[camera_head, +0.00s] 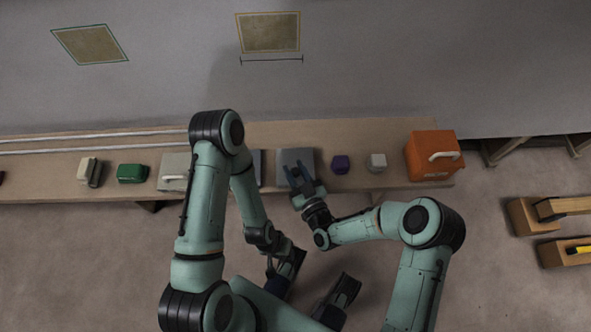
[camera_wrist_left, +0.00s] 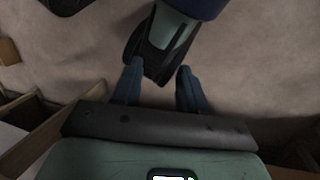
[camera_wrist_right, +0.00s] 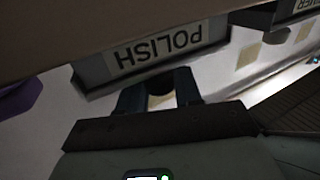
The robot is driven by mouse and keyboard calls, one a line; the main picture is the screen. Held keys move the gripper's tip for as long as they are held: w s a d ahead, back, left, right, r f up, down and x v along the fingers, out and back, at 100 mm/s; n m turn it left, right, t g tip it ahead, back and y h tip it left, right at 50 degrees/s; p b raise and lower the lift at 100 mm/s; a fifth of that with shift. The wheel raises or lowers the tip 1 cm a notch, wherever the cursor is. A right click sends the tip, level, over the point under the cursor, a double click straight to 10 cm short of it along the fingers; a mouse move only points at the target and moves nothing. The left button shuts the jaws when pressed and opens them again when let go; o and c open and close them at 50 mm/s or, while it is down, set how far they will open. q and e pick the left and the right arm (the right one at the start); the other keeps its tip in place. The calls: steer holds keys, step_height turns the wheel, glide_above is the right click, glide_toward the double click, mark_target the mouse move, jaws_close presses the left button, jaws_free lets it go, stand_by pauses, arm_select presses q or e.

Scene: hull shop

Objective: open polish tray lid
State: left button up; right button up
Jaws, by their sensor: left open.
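The polish tray (camera_head: 306,156) is a grey box on the bench. Its top looks flat and grey from above, and the lid appears down. In the right wrist view the tray's front (camera_wrist_right: 155,48) shows the label POLISH upside down. My right gripper (camera_head: 297,172) is over the tray's front part. Its fingers (camera_wrist_right: 160,88) are apart beside the labelled side; whether they touch the lid I cannot tell. My left gripper (camera_head: 297,256) is away from the bench, low over the floor. Its open fingers (camera_wrist_left: 160,82) hold nothing.
A purple block (camera_head: 340,164), a light grey block (camera_head: 376,163) and an orange box (camera_head: 433,156) stand right of the tray. Another grey tray (camera_head: 257,165) is partly hidden by my left arm. A pale box (camera_head: 174,171) and green item (camera_head: 132,173) stand further left.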

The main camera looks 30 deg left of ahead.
mark_target(295, 164)
jaws_close()
steer(key=w+a+b, duration=0.2)
steer(key=w, duration=0.1)
steer(key=shift+w+a, duration=0.1)
steer(key=shift+w, duration=0.15)
arm_select(q)
steer(key=shift+t, duration=0.6)
steer(key=w+f, duration=0.1)
steer(key=w+a, duration=0.1)
steer(key=w+f, duration=0.1)
steer(key=shift+w+a+f, duration=0.2)
steer(key=shift+a+f, duration=0.1)
steer(key=shift+f, duration=0.05)
arm_select(e)
steer(key=shift+r, duration=0.15)
steer(key=o, duration=0.7)
jaws_free()
steer(key=shift+s, duration=0.1)
